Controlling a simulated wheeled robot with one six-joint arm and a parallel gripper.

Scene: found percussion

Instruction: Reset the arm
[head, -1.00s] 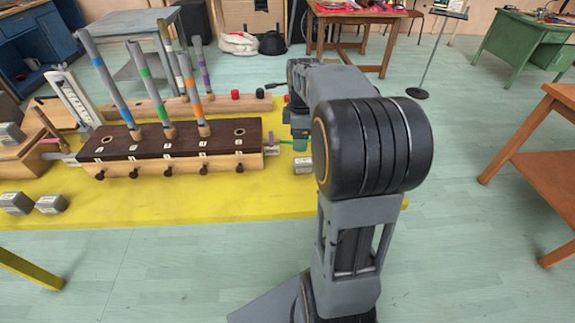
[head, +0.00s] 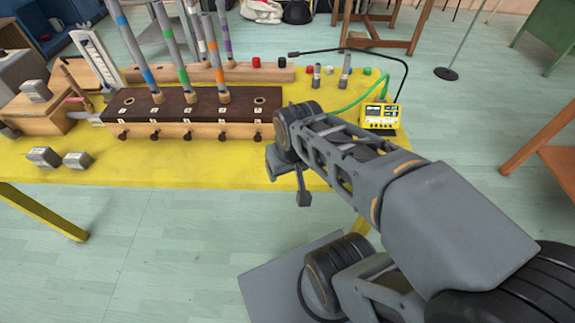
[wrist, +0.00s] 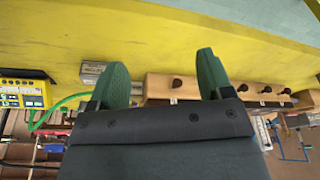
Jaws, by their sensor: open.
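My arm (head: 400,190) reaches in from the lower right of the head view, with its wrist at the front edge of the yellow table (head: 215,172). My gripper (wrist: 162,72) is open in the wrist view, its two green fingers apart with nothing between them. In the head view the gripper end (head: 303,190) is small and partly hidden by the wrist, in front of the table's edge and to the right of the dark-topped wooden rack (head: 190,131).
Several tubes with coloured bands stand in the rack. A yellow meter (head: 380,116) with a green cable lies near my forearm. Grey metal blocks (head: 77,160) sit at the table's left. A grey metal block (wrist: 93,73) shows beyond one finger. Open floor (head: 180,250) lies in front.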

